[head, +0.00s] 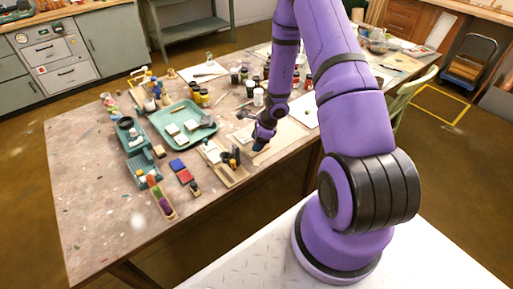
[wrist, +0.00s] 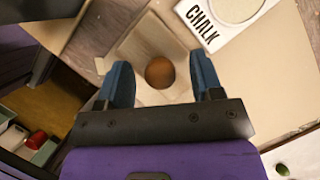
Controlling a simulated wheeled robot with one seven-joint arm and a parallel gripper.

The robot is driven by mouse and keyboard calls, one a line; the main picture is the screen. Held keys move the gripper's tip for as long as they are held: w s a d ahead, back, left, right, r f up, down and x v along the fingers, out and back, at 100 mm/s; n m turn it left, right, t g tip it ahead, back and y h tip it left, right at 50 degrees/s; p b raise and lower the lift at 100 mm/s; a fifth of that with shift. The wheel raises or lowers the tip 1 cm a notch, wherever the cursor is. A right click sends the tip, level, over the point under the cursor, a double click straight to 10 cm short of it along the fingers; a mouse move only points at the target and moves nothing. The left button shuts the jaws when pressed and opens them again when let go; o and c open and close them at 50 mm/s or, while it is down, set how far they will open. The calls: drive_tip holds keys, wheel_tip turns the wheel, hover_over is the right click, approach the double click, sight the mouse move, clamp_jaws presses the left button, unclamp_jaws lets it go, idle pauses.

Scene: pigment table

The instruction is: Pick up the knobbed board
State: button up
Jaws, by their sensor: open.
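The knobbed board (wrist: 143,40) shows in the wrist view as a small pale wooden board with a round brown knob (wrist: 160,72) on it. My gripper (wrist: 161,62) is open, with its two blue fingers on either side of the knob. I cannot tell how far the fingertips are above the board. In the head view my gripper (head: 261,144) is low over the right part of the table, and I cannot clearly make out the board beneath it.
A white card printed "CHALK" (wrist: 207,24) lies close beside the board. A large pale sheet (wrist: 270,90) is to the right. In the head view, a teal tray (head: 160,130), jars (head: 258,97) and small blocks crowd the worn table (head: 85,190).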

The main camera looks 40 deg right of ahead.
drive_tip(key=shift+f, duration=0.25)
drive_tip(key=c, duration=1)
drive_tip(key=shift+r, duration=0.15)
drive_tip(key=shift+r, duration=0.85)
drive_tip(key=shift+w+r, duration=0.1)
drive_tip(key=shift+r, duration=0.85)
drive_tip(key=s+d, duration=0.2)
drive_tip(key=s, duration=0.5)
drive_tip(key=s+d+r, duration=0.1)
drive_tip(key=s+d, duration=0.2)
drive_tip(key=s, duration=0.5)
drive_tip(key=shift+d, duration=0.35)
drive_tip(key=shift+r, duration=0.1)
